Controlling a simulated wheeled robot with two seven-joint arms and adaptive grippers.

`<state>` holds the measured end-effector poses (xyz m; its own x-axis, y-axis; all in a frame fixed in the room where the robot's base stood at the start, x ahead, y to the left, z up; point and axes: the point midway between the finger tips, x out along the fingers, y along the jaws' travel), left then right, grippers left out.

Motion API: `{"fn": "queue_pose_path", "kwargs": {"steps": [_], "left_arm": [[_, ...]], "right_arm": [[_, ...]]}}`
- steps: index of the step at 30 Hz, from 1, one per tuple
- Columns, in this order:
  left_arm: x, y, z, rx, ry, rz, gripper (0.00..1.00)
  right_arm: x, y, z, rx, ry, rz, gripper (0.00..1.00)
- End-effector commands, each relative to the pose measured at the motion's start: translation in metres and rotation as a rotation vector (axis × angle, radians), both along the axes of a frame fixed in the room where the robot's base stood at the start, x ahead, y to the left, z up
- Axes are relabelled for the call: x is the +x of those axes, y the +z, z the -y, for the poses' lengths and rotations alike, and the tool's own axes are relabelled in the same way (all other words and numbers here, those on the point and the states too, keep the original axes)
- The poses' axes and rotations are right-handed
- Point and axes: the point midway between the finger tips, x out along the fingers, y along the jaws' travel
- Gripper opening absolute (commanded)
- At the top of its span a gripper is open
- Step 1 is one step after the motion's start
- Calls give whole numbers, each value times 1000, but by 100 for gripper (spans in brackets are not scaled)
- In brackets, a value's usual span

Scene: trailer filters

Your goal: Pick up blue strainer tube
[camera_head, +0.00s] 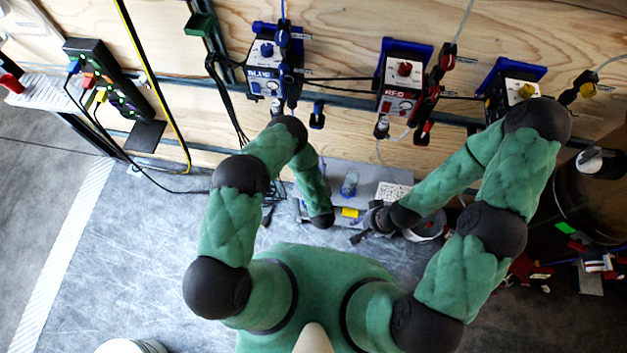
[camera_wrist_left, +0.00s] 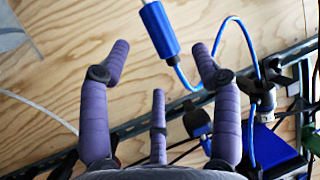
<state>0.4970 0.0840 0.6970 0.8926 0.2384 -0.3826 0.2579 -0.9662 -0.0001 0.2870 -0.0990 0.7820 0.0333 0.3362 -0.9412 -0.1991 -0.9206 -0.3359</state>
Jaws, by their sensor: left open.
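The blue strainer tube (camera_wrist_left: 161,30) shows in the left wrist view as a blue cylinder with a pale upper end and a blue hose (camera_wrist_left: 240,22) at its lower end. It is in front of the plywood, between and slightly beyond the fingertips of my left gripper (camera_wrist_left: 160,66). The purple fingers are open with nothing between them; I see no contact with the tube. In the head view my left fingers are hidden beyond the arm, and I cannot make out the tube. My right gripper (camera_head: 376,221) is low by the grey tray; its fingers are unclear.
The blue-marked box (camera_head: 262,76), red-marked box (camera_head: 402,88) and a yellow-marked box (camera_head: 520,88) hang on the plywood wall. A metal rail (camera_wrist_left: 290,55) and a blue-black clip (camera_wrist_left: 199,123) lie close to my left fingers. A barrel (camera_head: 572,205) stands at right.

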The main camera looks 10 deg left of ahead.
Motion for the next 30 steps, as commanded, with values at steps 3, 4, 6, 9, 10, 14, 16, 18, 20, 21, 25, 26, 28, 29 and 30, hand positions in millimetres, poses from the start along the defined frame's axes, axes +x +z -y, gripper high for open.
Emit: {"fn": "queue_pose_path", "kwargs": {"steps": [3, 4, 6, 9, 10, 14, 16, 18, 20, 21, 25, 26, 28, 29, 30], "left_arm": [[9, -4, -4, 0, 4, 2, 64], [13, -6, -6, 1, 3, 2, 64], [22, -11, -9, 0, 4, 1, 64], [34, -16, -13, -1, 3, 1, 64], [36, -17, -13, 0, 2, 0, 64], [44, -20, -15, 0, 0, -1, 64], [45, -20, -15, 0, 0, -1, 64], [45, -20, -15, 0, 0, -1, 64], [45, -20, -15, 0, 0, -1, 64], [45, -20, -15, 0, 0, -1, 64], [45, -20, -15, 0, 0, 0, 27], [45, -20, -15, 0, 0, 0, 18], [45, -20, -15, 0, 0, 0, 0], [45, -20, -15, 0, 0, 0, 0], [45, -20, -15, 0, 0, 0, 0]], "right_arm": [[0, -2, 0, 0, 0, 0, 40], [0, -3, 0, 0, 0, 0, 40], [0, -5, 0, 0, 0, 0, 40], [0, -7, 0, 0, 0, 0, 40], [0, -7, 0, 0, 0, 0, 40], [0, -8, 0, 0, 0, 0, 40], [0, -8, 0, 0, 0, 0, 40], [0, -8, 0, 0, 0, 0, 40], [0, -8, 0, 0, 0, 0, 40], [0, -8, 0, 0, 0, 1, 40], [0, -8, 0, 0, 0, 0, 40], [0, -8, 0, 0, 0, 1, 40], [0, -8, 0, 0, 0, 1, 40], [0, -8, 0, 0, 0, 1, 40], [0, -8, 0, 0, 0, 0, 40]]}}
